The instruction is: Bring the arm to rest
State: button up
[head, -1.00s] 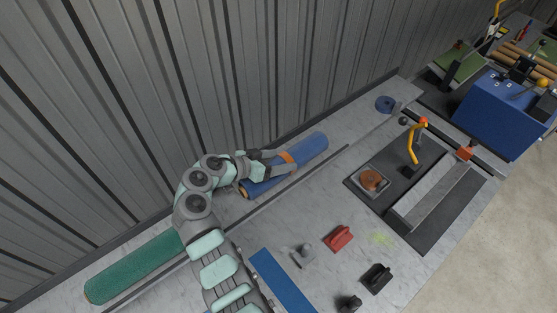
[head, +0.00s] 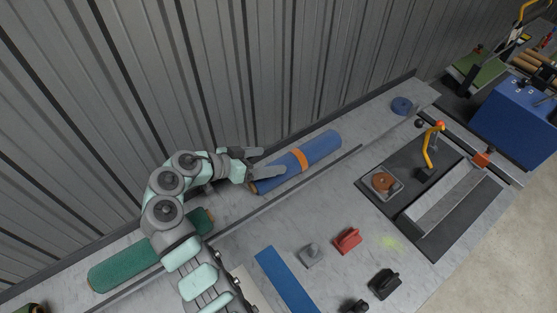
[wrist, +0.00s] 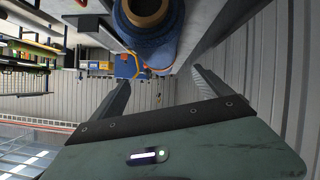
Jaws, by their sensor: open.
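My gripper (head: 266,162) is open and empty, at the near left end of the blue roll. The blue roll (head: 322,147) has an orange band around its middle and lies on the grey bench (head: 235,212) near the corrugated wall. In the wrist view the roll's round end (wrist: 150,42), with its brown core, is at the top, beyond the two spread fingers (wrist: 158,90). Nothing is between the fingers. My arm reaches over the bench from the bottom of the head view.
A green roll (head: 130,266) lies left, partly behind my arm. Red (head: 347,240), grey (head: 311,254) and black (head: 384,284) handled blocks stand at front. A blue strip (head: 287,283) lies beside them. A dark mat with a yellow lever (head: 429,147) is right. The corrugated wall (head: 200,70) stands behind.

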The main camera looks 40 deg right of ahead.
jog(key=shift+v, duration=0.8)
jog(key=shift+r, duration=0.15)
